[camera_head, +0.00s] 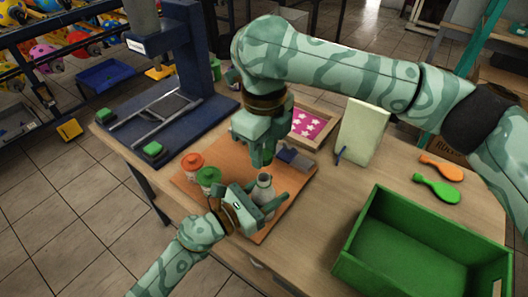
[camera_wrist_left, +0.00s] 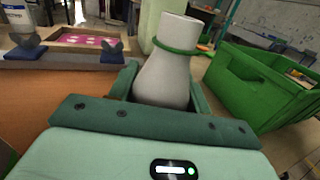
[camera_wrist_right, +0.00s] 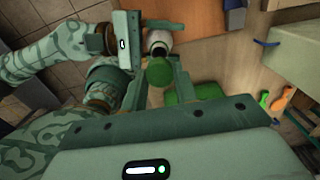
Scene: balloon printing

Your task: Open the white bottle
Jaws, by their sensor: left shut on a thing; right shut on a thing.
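The white bottle (camera_head: 264,188) stands near the front of the orange board. In the left wrist view its pale body (camera_wrist_left: 163,80) flares below a neck with a green ring, and no cap shows on the neck. My left gripper (camera_head: 262,202) is shut around the bottle's body. My right gripper (camera_head: 262,160) is above the bottle and shut on a round green cap (camera_wrist_right: 160,72). In the right wrist view the cap is apart from the bottle's dark mouth (camera_wrist_right: 159,48). The cap is hard to make out in the head view.
Jars with a red lid (camera_head: 192,160) and a green lid (camera_head: 207,176) stand left of the bottle. A green crate (camera_head: 420,220) fills the front right.

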